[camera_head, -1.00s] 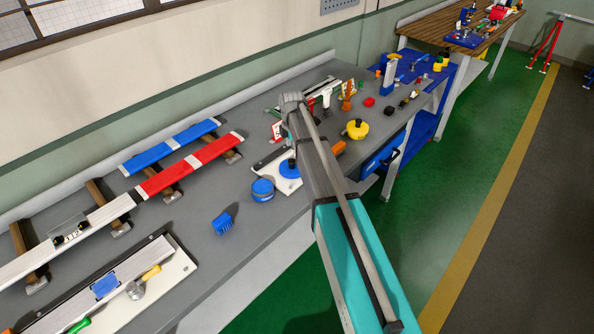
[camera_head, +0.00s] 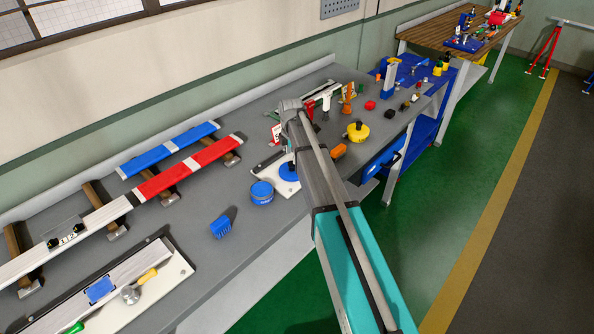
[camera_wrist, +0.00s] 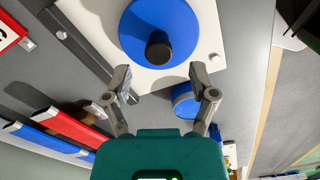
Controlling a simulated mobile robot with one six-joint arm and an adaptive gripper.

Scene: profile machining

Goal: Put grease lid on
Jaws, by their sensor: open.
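The grease lid is a blue disc with a dark knob. In the wrist view the lid (camera_wrist: 178,22) lies on a white board, with its knob (camera_wrist: 158,48) towards my gripper. My gripper (camera_wrist: 160,78) is open and empty, its fingers apart and just short of the knob in the picture. The blue round grease tin (camera_head: 262,193) stands on the grey bench beside the board. Part of it shows behind the right finger in the wrist view (camera_wrist: 184,103). In the head view the lid (camera_head: 289,174) is partly covered by my arm, and my gripper is hidden there.
The grey bench (camera_head: 190,240) has free room around a blue brush (camera_head: 221,226). Red (camera_head: 205,160) and blue (camera_head: 172,148) profiles lie at the left. A yellow round container (camera_head: 357,132) and an orange item (camera_head: 338,151) are right of my arm.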

